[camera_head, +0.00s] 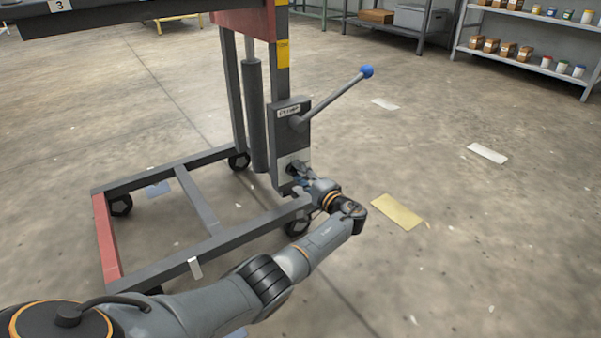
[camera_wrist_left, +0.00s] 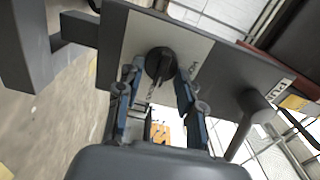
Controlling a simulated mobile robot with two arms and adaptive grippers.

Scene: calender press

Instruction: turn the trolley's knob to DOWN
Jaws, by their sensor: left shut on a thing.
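The trolley (camera_head: 180,262) is a grey frame on black castors with an upright post and a dark control box (camera_head: 291,128). The knob (camera_wrist_left: 160,62) is round and black, on a pale plate (camera_wrist_left: 139,31) low on that box. My left gripper (camera_wrist_left: 158,76) has its two blue-grey fingers on either side of the knob and is shut on it. In the head view the left gripper (camera_head: 299,176) reaches the box from the front and mostly covers the knob. My right gripper is in neither view.
A lever (camera_head: 334,99) with a blue ball end sticks out from the box, above my left gripper. Shelves (camera_head: 540,58) with boxes and jars stand at the back right. A yellowish sheet (camera_head: 397,212) lies on the floor. The floor at the right is mostly clear.

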